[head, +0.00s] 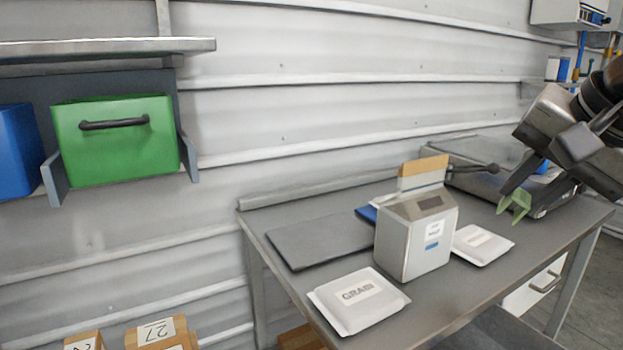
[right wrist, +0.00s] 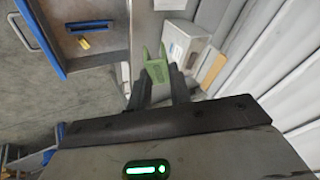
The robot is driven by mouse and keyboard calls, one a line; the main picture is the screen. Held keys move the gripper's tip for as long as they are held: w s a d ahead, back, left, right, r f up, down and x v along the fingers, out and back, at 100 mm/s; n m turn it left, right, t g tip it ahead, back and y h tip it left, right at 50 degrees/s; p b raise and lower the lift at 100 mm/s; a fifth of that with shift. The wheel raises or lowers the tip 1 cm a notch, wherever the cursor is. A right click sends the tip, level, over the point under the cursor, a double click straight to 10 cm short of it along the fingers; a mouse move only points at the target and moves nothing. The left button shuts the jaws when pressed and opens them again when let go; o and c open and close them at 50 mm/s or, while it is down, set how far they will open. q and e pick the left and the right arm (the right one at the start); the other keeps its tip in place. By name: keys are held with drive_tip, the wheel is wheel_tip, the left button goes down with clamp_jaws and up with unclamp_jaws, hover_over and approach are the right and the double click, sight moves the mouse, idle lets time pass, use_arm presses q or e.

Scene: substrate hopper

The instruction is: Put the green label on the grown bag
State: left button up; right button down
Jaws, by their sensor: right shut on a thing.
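A green label (head: 516,203), shaped like a small clip, is between the fingertips of my right gripper (head: 522,198). The gripper is shut on it and holds it above the right part of the table. The label also shows in the right wrist view (right wrist: 157,70) between the two dark fingers. A white bag (head: 358,301) marked "GRAIN" lies flat at the table's front left. Another white bag (head: 483,244) with a pale label lies right of the grey box. I cannot tell which is the grown bag. My left gripper is not in view.
A grey box device (head: 415,244) with a tan-topped white piece stands mid-table. A dark mat (head: 320,241) lies to its left. A flat metal device (head: 480,171) is at the back right. A green bin (head: 115,150) and a blue bin (head: 15,150) sit on the wall rack at left.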

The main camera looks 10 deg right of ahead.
drive_tip(key=w+a+f+n+g+y, duration=0.1)
drive_tip(key=a+f+n+g+y, duration=0.15)
drive_tip(key=a+f+n, duration=0.65)
drive_tip(key=w+a+f+n+g+y, duration=0.1)
drive_tip(key=a+f+n+y, duration=0.3)
drive_tip(key=f, duration=0.9)
drive_tip(key=d+m+t+h, duration=0.1)
drive_tip(key=d+m, duration=0.2)
drive_tip(key=d, duration=0.5)
drive_tip(key=shift+s+d+r+m, duration=0.2)
drive_tip(key=shift+d+m, duration=0.1)
drive_tip(key=shift+d, duration=0.1)
drive_tip(key=shift+f+t, duration=0.15)
drive_tip(key=shift+t, duration=0.1)
drive_tip(key=shift+s+a+f, duration=0.1)
drive_tip(key=shift+a+f, duration=0.2)
